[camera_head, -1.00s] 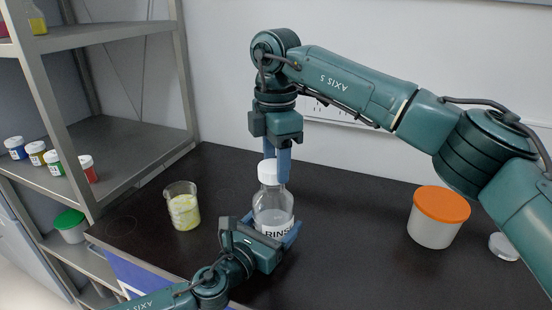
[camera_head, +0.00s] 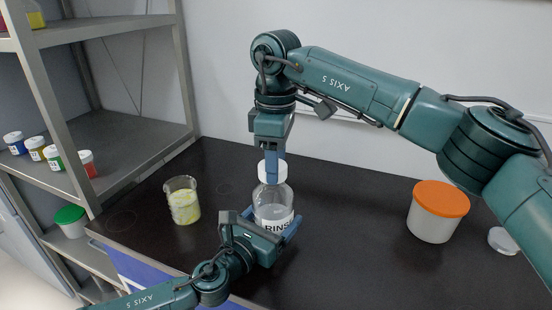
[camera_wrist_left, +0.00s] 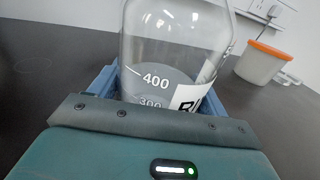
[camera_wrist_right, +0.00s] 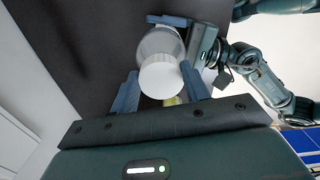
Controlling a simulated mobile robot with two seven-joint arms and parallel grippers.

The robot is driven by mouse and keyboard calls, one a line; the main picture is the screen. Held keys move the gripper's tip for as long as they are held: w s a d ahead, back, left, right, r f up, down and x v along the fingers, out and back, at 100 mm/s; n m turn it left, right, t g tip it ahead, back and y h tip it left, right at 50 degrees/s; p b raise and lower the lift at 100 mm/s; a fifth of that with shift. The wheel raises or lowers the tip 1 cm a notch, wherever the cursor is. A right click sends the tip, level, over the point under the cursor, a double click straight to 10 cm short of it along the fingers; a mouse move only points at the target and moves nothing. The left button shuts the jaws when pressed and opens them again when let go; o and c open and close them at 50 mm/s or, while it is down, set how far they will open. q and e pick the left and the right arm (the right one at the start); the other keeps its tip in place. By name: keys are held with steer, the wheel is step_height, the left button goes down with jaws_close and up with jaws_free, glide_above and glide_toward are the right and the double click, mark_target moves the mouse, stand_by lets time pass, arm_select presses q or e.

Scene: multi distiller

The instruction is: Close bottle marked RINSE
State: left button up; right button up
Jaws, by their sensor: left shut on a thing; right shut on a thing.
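The clear bottle marked RINSE (camera_head: 271,205) stands upright on the dark table, with liquid inside; it fills the left wrist view (camera_wrist_left: 175,45). My left gripper (camera_head: 272,221) is shut around its lower body from the front. A white cap (camera_head: 265,172) sits at the top of the bottle neck; in the right wrist view the cap (camera_wrist_right: 160,79) is between the fingers. My right gripper (camera_head: 272,170) points down from above and is shut on the cap. The threads are hidden, so I cannot tell how tight the cap is.
A glass beaker with yellowish contents (camera_head: 184,202) stands left of the bottle. A white tub with an orange lid (camera_head: 438,212) and a white disc (camera_head: 503,240) are at right. A metal shelf (camera_head: 110,150) with small jars is at left.

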steer(key=m, duration=0.2)
steer(key=shift+m, duration=0.3)
steer(key=o, duration=0.9)
steer(key=shift+o, duration=0.2)
steer(key=shift+r, duration=2.25)
steer(key=shift+c, duration=0.3)
